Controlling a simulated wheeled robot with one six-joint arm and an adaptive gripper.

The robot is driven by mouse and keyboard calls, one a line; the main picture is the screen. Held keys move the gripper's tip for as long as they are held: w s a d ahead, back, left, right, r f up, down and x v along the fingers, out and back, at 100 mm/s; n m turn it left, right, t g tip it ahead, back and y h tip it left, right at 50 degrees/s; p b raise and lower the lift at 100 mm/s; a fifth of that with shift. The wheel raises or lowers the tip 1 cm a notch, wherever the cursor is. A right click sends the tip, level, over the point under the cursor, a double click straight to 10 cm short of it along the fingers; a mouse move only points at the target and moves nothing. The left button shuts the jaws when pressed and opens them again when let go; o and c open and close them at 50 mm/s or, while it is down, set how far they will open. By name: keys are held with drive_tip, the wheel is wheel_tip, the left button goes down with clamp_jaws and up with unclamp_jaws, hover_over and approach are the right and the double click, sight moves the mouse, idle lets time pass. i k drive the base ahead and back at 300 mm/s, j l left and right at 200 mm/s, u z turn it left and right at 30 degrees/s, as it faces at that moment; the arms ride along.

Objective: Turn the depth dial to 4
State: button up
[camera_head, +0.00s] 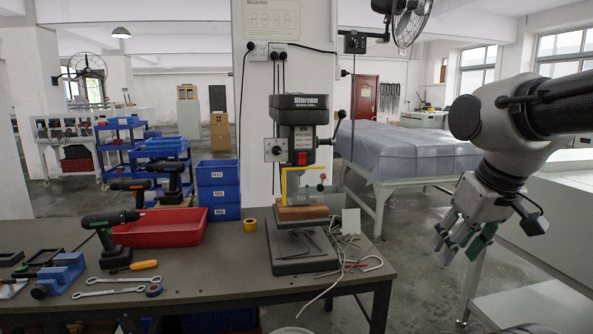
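A bench drill press (300,125) stands on the workbench at the centre of the view. A light square plate with a small dark round knob (275,150) is on the left side of its head; it looks like the depth dial. Its markings and setting are too small to read. A black-knobbed feed lever (338,118) sticks out at the right of the head. My gripper (461,248) hangs at the right, pointing down, well apart from the drill press and beyond the bench's right edge. Its fingers look spread, with nothing between them.
The workbench (215,277) holds a red tray (160,238), cordless drills, wrenches and a blue vise (60,275) at the left. Loose pale cables (350,262) lie right of the press base. Blue bins (218,190) stand behind. A covered table (410,155) is at the back right.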

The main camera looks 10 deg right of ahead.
sight(276, 150)
drive_tip(key=i+j, duration=0.15)
drive_tip(key=j, duration=0.2)
drive_tip(key=i+j, duration=0.15)
drive_tip(key=j, duration=0.25)
drive_tip(key=i+j, duration=0.1)
drive_tip(key=j, duration=0.25)
drive_tip(key=i+j, duration=0.15)
drive_tip(key=j, duration=0.2)
drive_tip(key=j+z, duration=0.1)
drive_tip(key=z, duration=0.3)
drive_tip(key=j+z, duration=0.1)
drive_tip(key=z, duration=0.35)
drive_tip(key=j+z, duration=0.1)
drive_tip(key=z, duration=0.3)
drive_tip(key=j+z, duration=0.1)
drive_tip(key=z, duration=0.3)
